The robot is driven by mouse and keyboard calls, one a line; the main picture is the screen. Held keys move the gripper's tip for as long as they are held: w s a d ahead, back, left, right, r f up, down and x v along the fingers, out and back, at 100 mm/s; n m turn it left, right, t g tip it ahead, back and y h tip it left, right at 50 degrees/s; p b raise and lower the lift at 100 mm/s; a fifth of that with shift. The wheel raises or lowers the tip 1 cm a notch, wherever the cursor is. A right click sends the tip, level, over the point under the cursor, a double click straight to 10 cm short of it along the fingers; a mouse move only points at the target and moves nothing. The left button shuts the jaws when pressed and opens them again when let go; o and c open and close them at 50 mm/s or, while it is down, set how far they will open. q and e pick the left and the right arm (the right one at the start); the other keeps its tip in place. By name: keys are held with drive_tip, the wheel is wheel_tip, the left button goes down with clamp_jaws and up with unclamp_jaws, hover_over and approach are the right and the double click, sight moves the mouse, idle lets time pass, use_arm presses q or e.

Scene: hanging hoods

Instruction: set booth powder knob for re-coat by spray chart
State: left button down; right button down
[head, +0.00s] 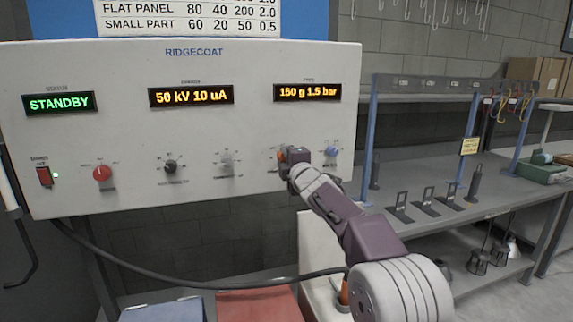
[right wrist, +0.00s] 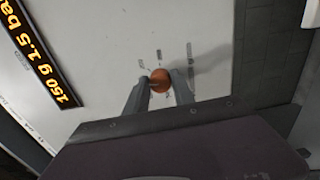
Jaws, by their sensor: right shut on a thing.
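The orange powder knob (head: 281,156) is on the lower right of the white RIDGECOAT panel (head: 130,125). My right gripper (head: 287,157) is shut on it. In the right wrist view, the orange knob (right wrist: 159,79) sits between the two fingers of my right gripper (right wrist: 160,82). The powder display (head: 307,92) reads 150 g 1.5 bar. The charge display (head: 191,96) reads 50 kV 10 uA, and the status display (head: 59,102) reads STANDBY. The spray chart (head: 190,16) is cut off at the top; its FLAT PANEL and SMALL PART rows show. My left gripper is not in view.
A red knob (head: 102,173), a black knob (head: 170,167), a pale grey knob (head: 227,168) and a blue knob (head: 332,151) are on the panel. A red switch (head: 44,176) is at its left. A grey workbench (head: 470,185) with several stands is to the right.

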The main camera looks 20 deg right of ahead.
drive_tip(key=n+b, duration=0.1)
drive_tip(key=n, duration=0.4)
drive_tip(key=shift+f+n, duration=0.15)
drive_tip(key=shift+n, duration=0.15)
drive_tip(key=n, duration=0.5)
drive_tip(key=shift+a+n+b, duration=0.1)
drive_tip(key=shift+n+b, duration=0.3)
drive_tip(key=shift+f, duration=0.1)
drive_tip(key=c, duration=1.1)
unclamp_jaws()
drive_tip(key=shift+o, duration=0.2)
drive_tip(key=shift+r, duration=0.2)
